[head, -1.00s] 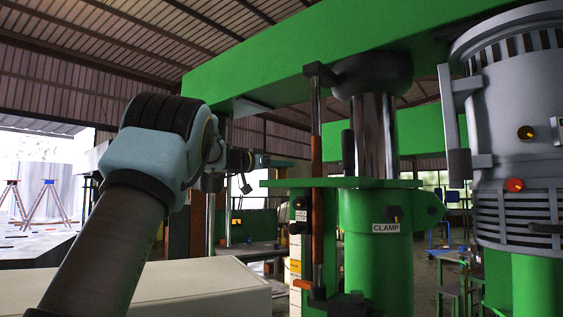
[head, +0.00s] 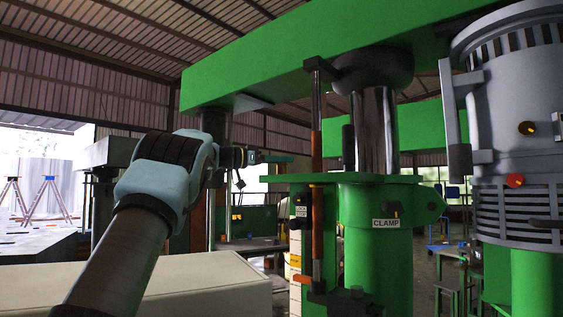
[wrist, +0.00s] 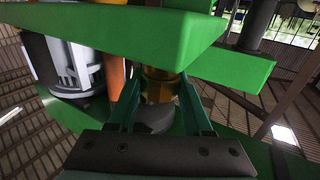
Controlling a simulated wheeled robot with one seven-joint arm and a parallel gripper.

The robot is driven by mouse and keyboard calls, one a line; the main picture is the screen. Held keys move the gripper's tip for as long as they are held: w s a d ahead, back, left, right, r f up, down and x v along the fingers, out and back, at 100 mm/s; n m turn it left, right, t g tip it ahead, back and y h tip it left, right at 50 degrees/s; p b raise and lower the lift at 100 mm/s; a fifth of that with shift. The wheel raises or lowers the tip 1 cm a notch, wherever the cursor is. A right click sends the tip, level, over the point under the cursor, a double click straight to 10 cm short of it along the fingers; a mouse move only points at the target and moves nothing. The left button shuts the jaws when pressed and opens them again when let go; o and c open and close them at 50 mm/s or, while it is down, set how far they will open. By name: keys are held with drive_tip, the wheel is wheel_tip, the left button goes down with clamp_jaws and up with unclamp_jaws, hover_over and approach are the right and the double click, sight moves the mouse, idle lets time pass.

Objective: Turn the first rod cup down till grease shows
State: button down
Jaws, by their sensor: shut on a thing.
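In the wrist view a brass-coloured cup (wrist: 160,88) sits between the two teal fingers of my gripper (wrist: 157,94), which is shut on it. The cup is close to a green plate (wrist: 135,35), with a dark grey round part (wrist: 155,118) on its other side. I cannot make out any grease at the cup. In the head view my gripper (head: 252,157) is small and dark, near the left steel rod, and the cup is not distinguishable there.
The green machine beam (head: 300,60) runs overhead. A thick steel column (head: 375,130) rises from the green body marked CLAMP (head: 385,223). A grey motor (head: 515,130) is at the right. A pale box-like surface (head: 190,285) lies below my arm.

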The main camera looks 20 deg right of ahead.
drive_tip(key=shift+c, duration=1.6)
unclamp_jaws()
drive_tip(key=a+b, duration=0.4)
drive_tip(key=a, duration=0.6)
drive_tip(key=shift+s+a, duration=0.25)
drive_tip(key=shift+a, duration=0.15)
